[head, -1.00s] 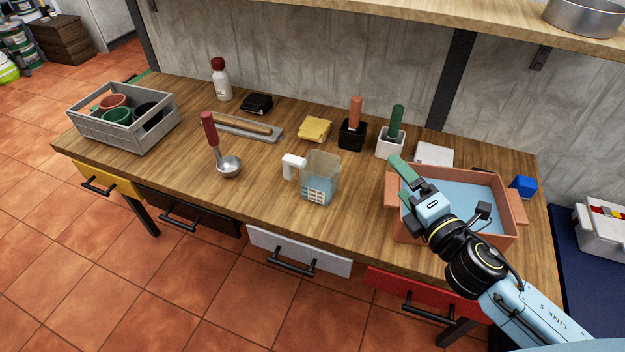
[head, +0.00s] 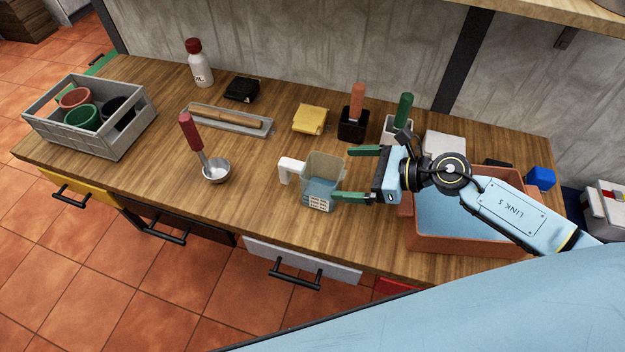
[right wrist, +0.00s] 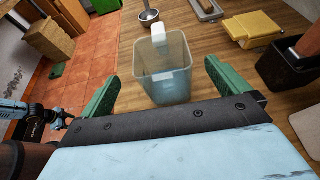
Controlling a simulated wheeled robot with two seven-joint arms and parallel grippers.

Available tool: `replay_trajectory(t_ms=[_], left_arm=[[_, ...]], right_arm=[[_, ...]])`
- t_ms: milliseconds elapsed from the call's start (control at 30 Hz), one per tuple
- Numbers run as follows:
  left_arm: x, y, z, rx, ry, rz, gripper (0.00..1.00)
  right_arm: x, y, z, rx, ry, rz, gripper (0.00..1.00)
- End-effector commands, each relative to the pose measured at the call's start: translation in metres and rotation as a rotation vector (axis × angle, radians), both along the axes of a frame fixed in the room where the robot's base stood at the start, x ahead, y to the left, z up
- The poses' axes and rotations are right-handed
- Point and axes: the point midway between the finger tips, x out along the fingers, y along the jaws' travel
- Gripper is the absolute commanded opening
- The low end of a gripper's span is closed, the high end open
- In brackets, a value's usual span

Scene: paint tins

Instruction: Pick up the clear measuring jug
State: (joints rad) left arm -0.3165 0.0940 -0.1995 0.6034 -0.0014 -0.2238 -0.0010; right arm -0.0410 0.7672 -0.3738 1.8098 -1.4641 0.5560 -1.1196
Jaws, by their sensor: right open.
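The clear measuring jug (head: 322,168) stands upright on the wooden workbench, with its white handle (head: 290,170) pointing left. Printed marks show low on its front. My right gripper (head: 342,174) is open at the jug's right side, its two green fingers pointing left toward it. In the right wrist view the jug (right wrist: 163,64) stands ahead of and partly between the open fingers (right wrist: 160,88), with its white handle on the far side. I cannot tell whether a finger touches it.
A terracotta-coloured tray (head: 455,243) lies under my right arm. A grey crate (head: 85,143) is far left.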

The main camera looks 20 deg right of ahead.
Motion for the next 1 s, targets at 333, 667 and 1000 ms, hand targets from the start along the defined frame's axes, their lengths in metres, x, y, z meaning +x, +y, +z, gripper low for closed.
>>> replay_trajectory(t_ms=[333,667,1000], left_arm=[[0.027,-0.007,0.004,-0.011,-0.044,0.002,0.59],[0.029,-0.017,0.005,-0.025,-0.048,0.006,0.59],[0.018,-0.010,0.005,-0.015,-0.030,0.004,0.59]], right_arm=[[0.020,0.026,-0.010,0.003,-0.001,-0.002,1.00],[0.044,0.057,-0.023,0.002,0.000,-0.002,1.00],[0.044,0.058,-0.024,0.001,0.000,-0.001,0.88]])
